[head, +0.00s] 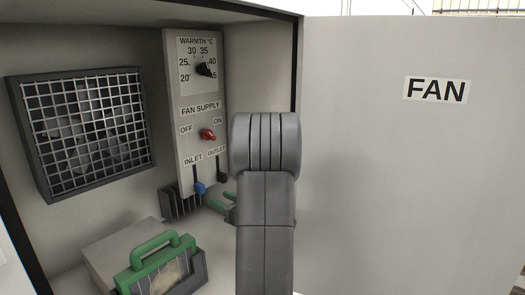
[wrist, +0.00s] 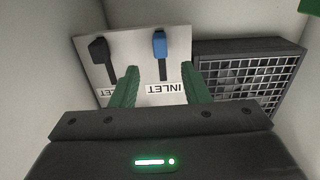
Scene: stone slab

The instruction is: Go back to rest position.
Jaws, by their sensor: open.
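My gripper (wrist: 160,72) shows two green fingers standing apart with nothing between them. In the head view my gripper (head: 222,202) is partly hidden behind my grey arm, close to the lower end of the control panel (head: 188,120). The blue inlet lever (head: 200,188) and the black outlet lever (head: 222,177) sit at the bottom of their slots. In the wrist view, which shows the panel upside down, the blue lever (wrist: 160,43) lies beyond the gap between the fingers. The black lever (wrist: 100,48) is left of it. Whether the fingers touch the panel cannot be told.
A red fan supply knob (head: 208,134) and a black warmth dial (head: 204,69) are on the panel. A fan grille (head: 88,125) is at left. A green-handled filter box (head: 160,270) stands below. The open door (head: 410,160) marked FAN fills the right.

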